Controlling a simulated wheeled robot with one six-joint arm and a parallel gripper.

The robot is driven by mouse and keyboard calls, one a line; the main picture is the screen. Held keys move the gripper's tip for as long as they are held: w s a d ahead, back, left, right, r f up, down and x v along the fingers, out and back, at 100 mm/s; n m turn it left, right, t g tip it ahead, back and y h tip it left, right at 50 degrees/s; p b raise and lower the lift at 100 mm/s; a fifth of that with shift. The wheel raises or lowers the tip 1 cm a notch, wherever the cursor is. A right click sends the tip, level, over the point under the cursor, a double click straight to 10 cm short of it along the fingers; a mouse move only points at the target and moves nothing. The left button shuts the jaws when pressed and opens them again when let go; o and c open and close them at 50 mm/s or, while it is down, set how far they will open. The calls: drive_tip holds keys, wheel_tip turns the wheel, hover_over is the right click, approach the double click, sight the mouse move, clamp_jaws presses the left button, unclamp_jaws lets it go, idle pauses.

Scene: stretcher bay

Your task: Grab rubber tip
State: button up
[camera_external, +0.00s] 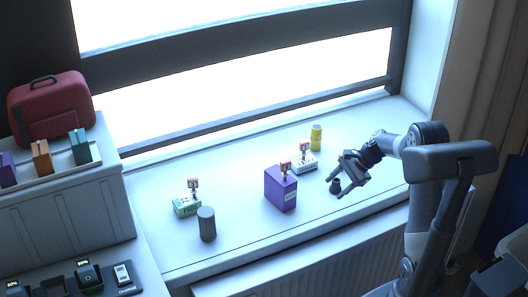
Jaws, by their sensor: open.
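A small dark stub, which looks like the rubber tip (335,187), stands on the white window sill to the right of the purple box. My gripper (338,183) reaches in from the right, tilted down, with its fingers spread. The fingertips are at or very near the dark stub, one finger on its far side and one on its near side in the picture. I cannot tell whether they touch it. The gripper's fingers and palm partly crowd the view of the stub.
On the sill (245,240) stand a purple box (280,190), a white box (305,164), a yellow can (316,137), a green-and-white box (186,206) and a dark grey cylinder (207,224). A red case (50,110) is on the left cabinet.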

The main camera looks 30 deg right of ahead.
sight(339, 180)
drive_tip(key=d+m+t+b, duration=0.1)
drive_tip(key=d+m+t, duration=0.1)
drive_tip(key=d+m, duration=0.2)
drive_tip(key=d+f+m+t+y+b, duration=0.1)
drive_tip(key=d+m+t, duration=0.2)
drive_tip(key=d+m, duration=0.1)
drive_tip(key=d+f+m+t, duration=0.1)
drive_tip(key=d+m+t, duration=0.1)
drive_tip(key=d+m, duration=0.2)
drive_tip(key=shift+s+y+b, duration=0.35)
drive_tip(key=shift+y+b, duration=0.05)
drive_tip(key=x, duration=0.4)
drive_tip(key=shift+w+a, duration=0.1)
drive_tip(key=shift+w, duration=0.2)
drive_tip(key=shift+t, duration=0.3)
drive_tip(key=shift+d+p+x, duration=0.2)
drive_tip(key=shift+p+x, duration=0.35)
drive_tip(key=shift+x, duration=2.45)
drive_tip(key=shift+f, duration=0.15)
drive_tip(key=shift+c, duration=0.2)
drive_tip(key=c, duration=1)
